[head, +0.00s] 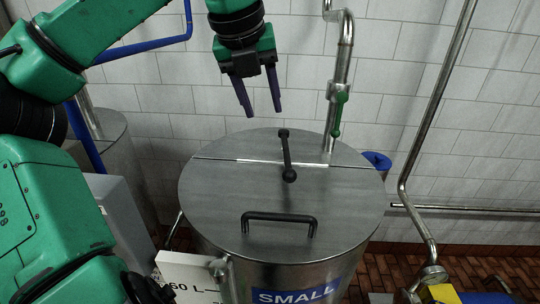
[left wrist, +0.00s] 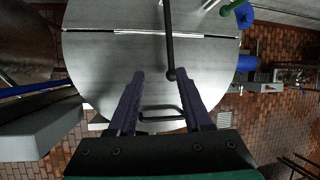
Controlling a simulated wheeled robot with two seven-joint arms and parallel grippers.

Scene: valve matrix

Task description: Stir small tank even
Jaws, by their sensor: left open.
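The small tank (head: 215,200) is a round steel vessel with a flat lid and a blue "SMALL" label (head: 293,296). A black crank (head: 287,155) lies across the lid near its middle, with a knob at each end; it shows in the left wrist view (left wrist: 169,40) too. My left gripper (head: 263,114) is open and empty, pointing down above the back of the lid, apart from the crank. In the left wrist view its fingertips (left wrist: 159,74) frame part of the lid, with a crank knob appearing near the right finger. My right gripper is not in view.
A black lid handle (head: 279,217) stands at the lid's front. A steel pipe with a green valve lever (head: 338,112) comes down at the lid's back right. A bent pipe (head: 405,185) runs right of the tank. A grey box (head: 124,215) stands left.

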